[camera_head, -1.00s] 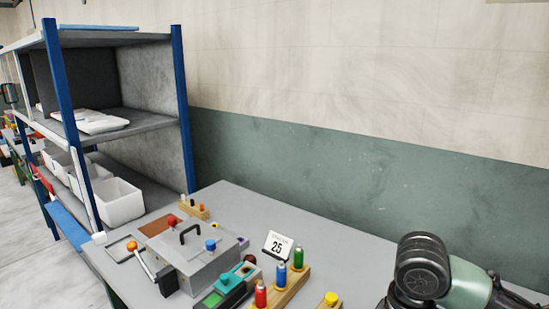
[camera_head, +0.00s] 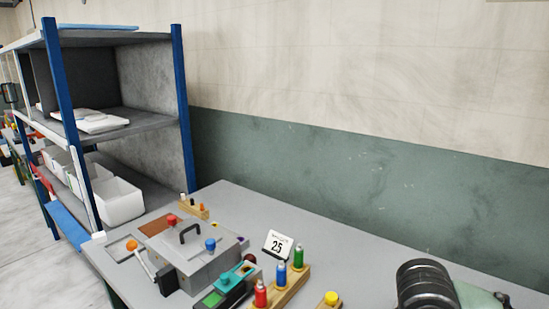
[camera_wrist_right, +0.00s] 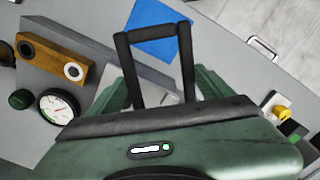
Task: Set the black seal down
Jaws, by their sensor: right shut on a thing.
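My right gripper (camera_wrist_right: 153,42) shows in the right wrist view, with its two dark fingers reaching forward from the green hand. It is shut on a dark bar between the fingertips, which I take for the black seal (camera_wrist_right: 152,34). The seal is above the grey bench (camera_wrist_right: 105,30); I cannot tell whether it touches anything below. In the head view only my right arm shows at the lower right; the right gripper and the seal are out of that frame. My left gripper is not in view.
The wrist view shows a wooden block (camera_wrist_right: 55,58), a round gauge (camera_wrist_right: 58,106) and a blue patch (camera_wrist_right: 160,30).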

